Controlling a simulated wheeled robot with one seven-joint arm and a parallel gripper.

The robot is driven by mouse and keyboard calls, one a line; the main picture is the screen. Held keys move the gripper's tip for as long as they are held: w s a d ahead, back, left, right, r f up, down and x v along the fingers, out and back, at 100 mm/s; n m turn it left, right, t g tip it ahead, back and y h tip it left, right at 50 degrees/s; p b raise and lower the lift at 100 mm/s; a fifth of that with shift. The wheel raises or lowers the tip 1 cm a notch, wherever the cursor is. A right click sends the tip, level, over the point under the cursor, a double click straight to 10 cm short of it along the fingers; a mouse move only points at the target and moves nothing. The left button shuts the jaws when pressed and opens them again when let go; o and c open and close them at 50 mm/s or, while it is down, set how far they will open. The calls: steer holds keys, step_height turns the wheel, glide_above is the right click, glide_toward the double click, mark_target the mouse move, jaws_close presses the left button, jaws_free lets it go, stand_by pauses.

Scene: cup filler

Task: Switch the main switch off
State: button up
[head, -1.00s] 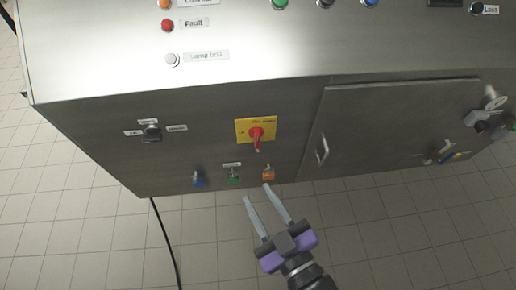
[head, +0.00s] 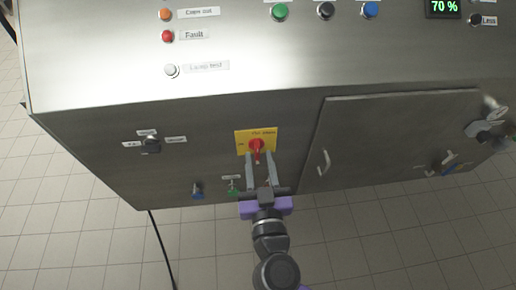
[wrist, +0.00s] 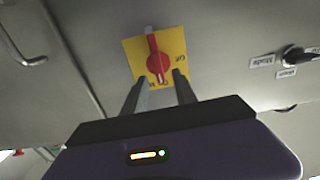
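The main switch is a red rotary handle (head: 257,147) on a yellow plate (head: 270,134) on the cabinet's front panel. In the head view the handle points downward, toward my gripper. In the wrist view the red handle (wrist: 158,62) shows in the middle of its yellow plate (wrist: 134,50), upright in the picture. My gripper (head: 259,157) is just below the handle, its two fingers apart, one on each side of the handle's lower end. Nothing is seen held. I cannot tell whether the fingers touch the handle.
A cabinet door with a handle (head: 323,163) is to the right. A blue connector (head: 198,191) and a green one (head: 233,187) sit below. A black selector knob (head: 151,145) is to the left. Tiled floor (head: 80,240) is open in front.

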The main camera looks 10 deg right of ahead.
mark_target(257, 152)
steer(key=shift+w, duration=1.4)
jaws_close()
